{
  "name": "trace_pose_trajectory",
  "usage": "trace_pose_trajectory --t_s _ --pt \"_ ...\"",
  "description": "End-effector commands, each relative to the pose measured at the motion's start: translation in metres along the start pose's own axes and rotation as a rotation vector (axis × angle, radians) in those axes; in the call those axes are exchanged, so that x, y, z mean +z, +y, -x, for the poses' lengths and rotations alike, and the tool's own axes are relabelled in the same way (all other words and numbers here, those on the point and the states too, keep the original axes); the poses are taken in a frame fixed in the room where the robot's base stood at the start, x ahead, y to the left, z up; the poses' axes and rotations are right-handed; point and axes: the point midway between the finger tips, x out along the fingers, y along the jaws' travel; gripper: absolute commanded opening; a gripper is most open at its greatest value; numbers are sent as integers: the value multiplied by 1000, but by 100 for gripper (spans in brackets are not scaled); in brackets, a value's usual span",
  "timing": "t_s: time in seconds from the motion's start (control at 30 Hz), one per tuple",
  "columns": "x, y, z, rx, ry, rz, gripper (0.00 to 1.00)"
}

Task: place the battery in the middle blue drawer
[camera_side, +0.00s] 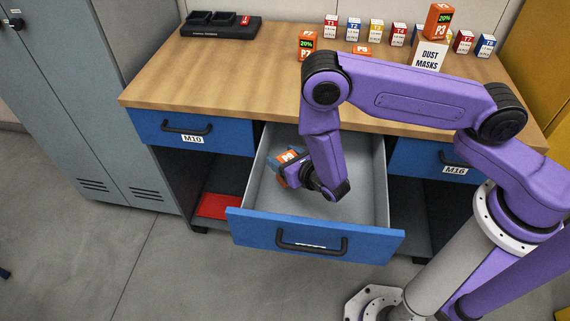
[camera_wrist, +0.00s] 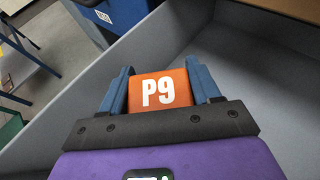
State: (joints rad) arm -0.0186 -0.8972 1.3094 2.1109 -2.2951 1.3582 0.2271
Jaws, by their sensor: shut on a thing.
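The middle blue drawer (camera_side: 287,237) is pulled open, and its grey inside shows. My gripper (camera_side: 286,160) is down inside the drawer, at its left side. In the wrist view, the battery (camera_wrist: 159,90) sits between the two blue fingers of my gripper (camera_wrist: 161,86), with the grey drawer walls around. I cannot tell whether the battery touches the drawer floor.
Blue drawers M10 (camera_side: 193,131) and M16 (camera_side: 440,162) are shut on either side. The wooden worktop (camera_side: 230,75) above holds orange battery P7 (camera_side: 307,45), several small boxes, a black charger (camera_side: 215,24) and a dust masks box (camera_side: 430,55). A red item (camera_side: 213,206) lies low at left.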

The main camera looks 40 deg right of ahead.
Motion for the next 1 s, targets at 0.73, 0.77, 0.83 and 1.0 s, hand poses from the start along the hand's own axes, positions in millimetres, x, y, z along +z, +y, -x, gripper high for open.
trace_pose_trajectory --t_s 0.73,0.77,0.83,1.0 --pt "-28 -1 -10 -1 1 1 81" --pt "-28 -1 -10 -1 1 1 87" --pt "-28 -1 -10 -1 2 1 87" --pt "-28 -1 -10 -1 2 1 87"
